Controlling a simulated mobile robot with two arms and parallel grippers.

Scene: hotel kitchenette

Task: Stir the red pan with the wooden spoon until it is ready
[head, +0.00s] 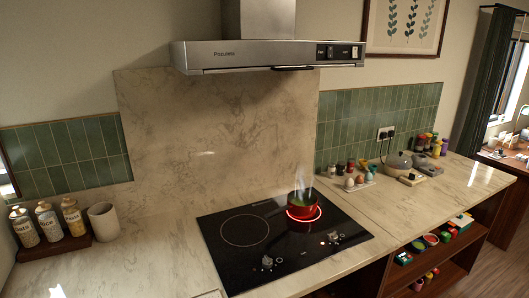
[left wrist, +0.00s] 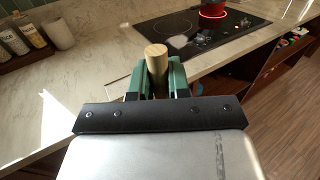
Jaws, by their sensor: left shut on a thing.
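The red pan (head: 303,211) stands on the back right burner of the black cooktop (head: 270,270). The burner ring glows red and steam rises above the pan. Something green shows inside it. The pan is also at the top of the left wrist view (left wrist: 212,9). My left gripper (left wrist: 157,82) has green fingers shut on the wooden spoon (left wrist: 156,54), seen as a pale round handle end between them. The spoon's bowl is hidden or cannot be told apart. The gripper is on the near side of the counter, apart from the pan. My right gripper is in neither view.
A range hood (head: 270,55) hangs above the cooktop. Several labelled jars (head: 48,222) and a beige cup (head: 103,220) stand at the left. An egg tray (head: 354,184), spices and a grey kettle (head: 398,164) stand at the right.

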